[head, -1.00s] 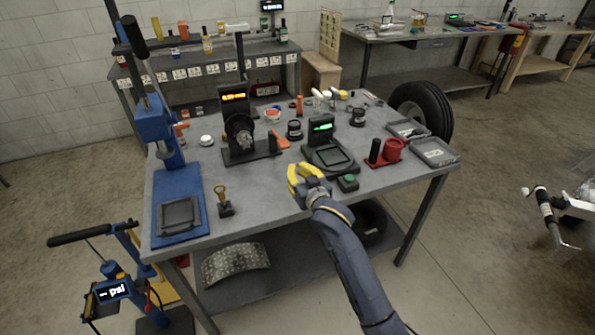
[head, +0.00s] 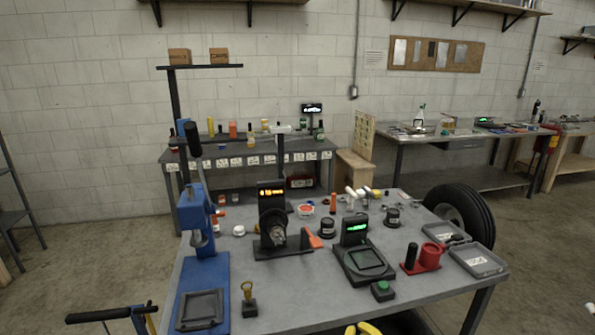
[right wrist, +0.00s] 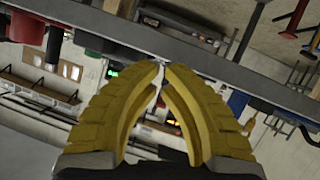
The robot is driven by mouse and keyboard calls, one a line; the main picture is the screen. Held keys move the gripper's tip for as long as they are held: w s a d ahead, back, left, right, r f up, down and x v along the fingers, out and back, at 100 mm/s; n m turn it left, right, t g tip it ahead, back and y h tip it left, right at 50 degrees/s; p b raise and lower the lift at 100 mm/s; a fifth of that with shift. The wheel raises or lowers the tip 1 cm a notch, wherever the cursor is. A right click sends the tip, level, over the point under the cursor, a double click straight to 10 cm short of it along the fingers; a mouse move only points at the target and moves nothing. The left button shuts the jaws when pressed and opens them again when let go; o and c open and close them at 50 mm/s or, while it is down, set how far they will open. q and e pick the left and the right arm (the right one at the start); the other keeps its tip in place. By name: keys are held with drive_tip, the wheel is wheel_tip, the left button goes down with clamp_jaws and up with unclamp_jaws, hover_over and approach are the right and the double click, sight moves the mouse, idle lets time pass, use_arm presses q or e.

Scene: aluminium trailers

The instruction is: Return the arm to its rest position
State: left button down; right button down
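My right gripper shows at the bottom edge of the head view (head: 363,329), where only the tops of its yellow fingers are visible, by the front edge of the workbench (head: 430,287). In the right wrist view its two yellow fingers (right wrist: 162,68) curve together and their tips almost meet. Nothing shows held between them. The rest of my right arm is out of the head view. My left gripper is in neither view.
On the bench are a blue press (head: 196,225), a black scale with a green display (head: 362,262), a green button box (head: 382,290), a red cup holder (head: 427,258) and grey trays (head: 477,261). A tyre (head: 462,212) stands behind the bench's right side.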

drive_tip(key=s+d+f+n+g+h, duration=0.1)
drive_tip(key=s+d+f+g+h, duration=0.1)
drive_tip(key=s+d, duration=0.5)
drive_tip(key=s+d+f+n+g+h, duration=0.1)
drive_tip(key=s+d+f+g, duration=0.15)
drive_tip(key=s, duration=0.95)
drive_tip(key=s+d+f+n+g+h, duration=0.1)
drive_tip(key=s+d+f+g+h, duration=0.1)
drive_tip(key=s+d, duration=0.5)
drive_tip(key=s+a+f+g+y, duration=0.1)
drive_tip(key=s+a+f, duration=0.15)
drive_tip(key=f, duration=0.85)
drive_tip(key=s+a+f+g+y, duration=0.1)
drive_tip(key=s+a+f, duration=0.15)
drive_tip(key=f, duration=0.95)
drive_tip(key=s+a+f+g+y, duration=0.1)
drive_tip(key=s+a+f, duration=0.15)
drive_tip(key=f, duration=0.85)
drive_tip(key=s+f+m+g+y, duration=0.1)
drive_tip(key=s+f+m+g, duration=0.1)
drive_tip(key=s+f, duration=1.6)
drive_tip(key=shift+s+f+m, duration=0.15)
drive_tip(key=shift+s+m, duration=0.35)
drive_tip(key=shift+s, duration=0.45)
